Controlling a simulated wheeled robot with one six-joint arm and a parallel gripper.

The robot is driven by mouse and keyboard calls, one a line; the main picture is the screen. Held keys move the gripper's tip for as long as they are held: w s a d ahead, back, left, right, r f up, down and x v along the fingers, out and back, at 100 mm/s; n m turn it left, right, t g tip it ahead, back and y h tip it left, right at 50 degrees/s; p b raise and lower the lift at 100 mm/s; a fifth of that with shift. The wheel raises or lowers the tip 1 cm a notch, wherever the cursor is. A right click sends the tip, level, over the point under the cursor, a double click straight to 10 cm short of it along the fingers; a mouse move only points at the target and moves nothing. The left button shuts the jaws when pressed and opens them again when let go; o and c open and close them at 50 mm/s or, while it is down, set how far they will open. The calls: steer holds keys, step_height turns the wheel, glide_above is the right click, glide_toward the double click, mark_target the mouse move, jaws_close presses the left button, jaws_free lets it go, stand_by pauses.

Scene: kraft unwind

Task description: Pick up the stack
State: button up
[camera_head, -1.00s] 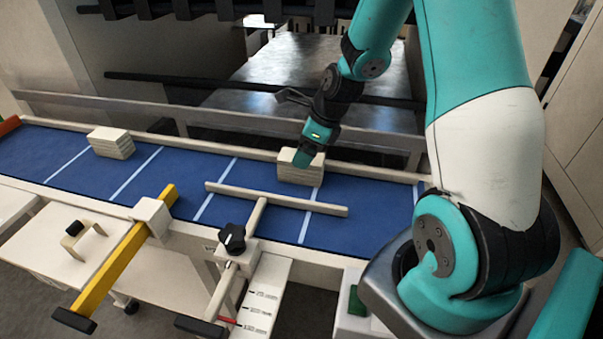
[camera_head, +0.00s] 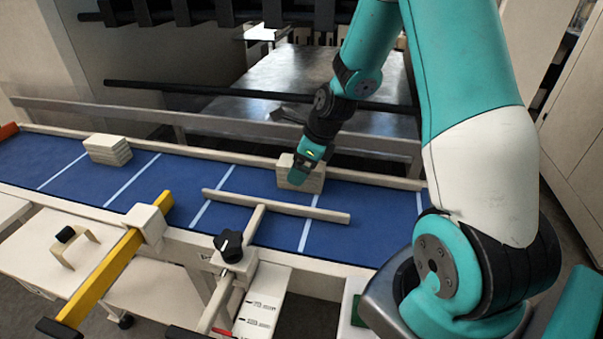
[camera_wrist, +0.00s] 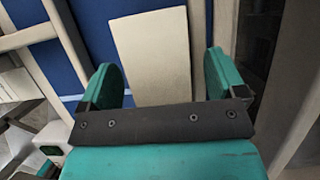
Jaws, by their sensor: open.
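A pale cream stack (camera_head: 312,181) sits on the blue conveyor belt (camera_head: 262,184), near its far rail. My gripper (camera_head: 297,178) is low at the stack's near left side in the head view. In the wrist view, my open gripper (camera_wrist: 160,85) has its two teal fingers apart, with the pale top of the stack (camera_wrist: 150,55) between and beyond them. No contact between fingers and stack is visible. A second layered cream stack (camera_head: 108,150) sits farther left on the belt.
A pale guide bar (camera_head: 275,205) lies across the belt in front of the stack. A yellow bar (camera_head: 115,262) with a white block and a black knob (camera_head: 229,245) stand at the near edge. A rail (camera_head: 230,157) runs behind the belt.

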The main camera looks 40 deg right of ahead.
steer(key=c, duration=1.1)
steer(key=shift+r, duration=0.15)
step_height(320, 180, up, 20)
steer(key=p, duration=1.5)
steer(key=shift+f+b, duration=5.95)
steer(key=shift+f, duration=3.3)
